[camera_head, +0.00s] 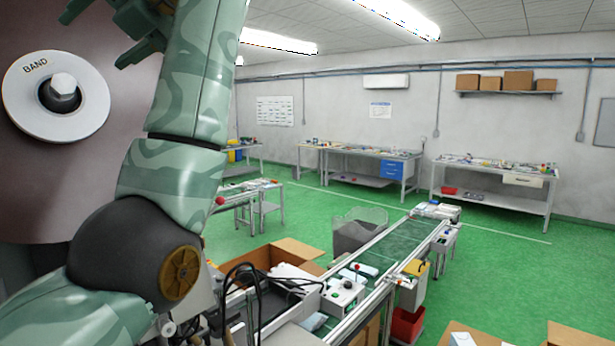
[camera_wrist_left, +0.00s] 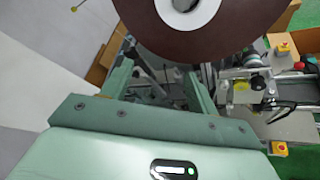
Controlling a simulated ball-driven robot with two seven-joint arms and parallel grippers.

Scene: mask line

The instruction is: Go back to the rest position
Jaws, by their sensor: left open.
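My left arm rises across the left of the head view, bent at a dark elbow joint. My left gripper (camera_head: 140,28) shows at the top left of the head view, partly cut off by the frame edge. Its two green fingers stand apart in the left wrist view (camera_wrist_left: 160,78), with nothing seen held between them. A large brown reel (camera_head: 130,130) with a white hub marked "BAND" fills the left of the head view, behind my arm. The reel (camera_wrist_left: 250,38) also shows beyond the fingers in the left wrist view; I cannot tell whether they touch it. My right gripper is not in view.
A conveyor (camera_head: 375,255) runs away from the lower middle, with a white control box (camera_head: 343,296) beside it. An open cardboard box (camera_head: 262,258) and a red bin (camera_head: 407,325) stand near it. Workbenches (camera_head: 490,185) line the far wall.

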